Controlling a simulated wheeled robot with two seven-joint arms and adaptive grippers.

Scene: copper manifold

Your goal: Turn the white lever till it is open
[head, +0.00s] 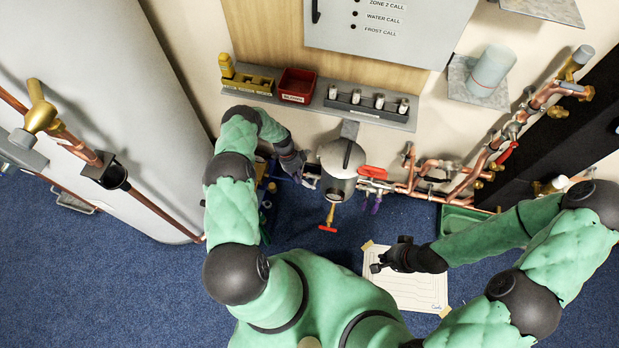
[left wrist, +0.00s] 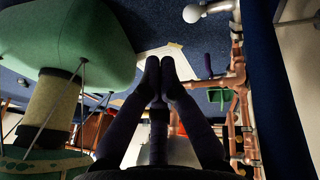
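I cannot make out a white lever with certainty. A white rod with a rounded end (left wrist: 197,12) sticks out beside the copper pipes at the top of the left wrist view. My left gripper (head: 307,180) is by the wall pipework, just left of the silver vessel (head: 340,160). In the left wrist view its two dark fingers (left wrist: 160,64) meet at the tips, with nothing visible between them. A small pale part beside it in the head view is too small to identify. My right gripper (head: 383,262) is over the paper sheet, away from the pipes; its fingers are unclear.
Copper pipes (head: 437,178) run right along the wall, with a red lever (head: 372,172) and a purple handle (head: 376,205). A red valve handle (head: 328,228) hangs below the vessel. A shelf (head: 317,113) is above. A paper sheet (head: 418,292) lies on the blue floor.

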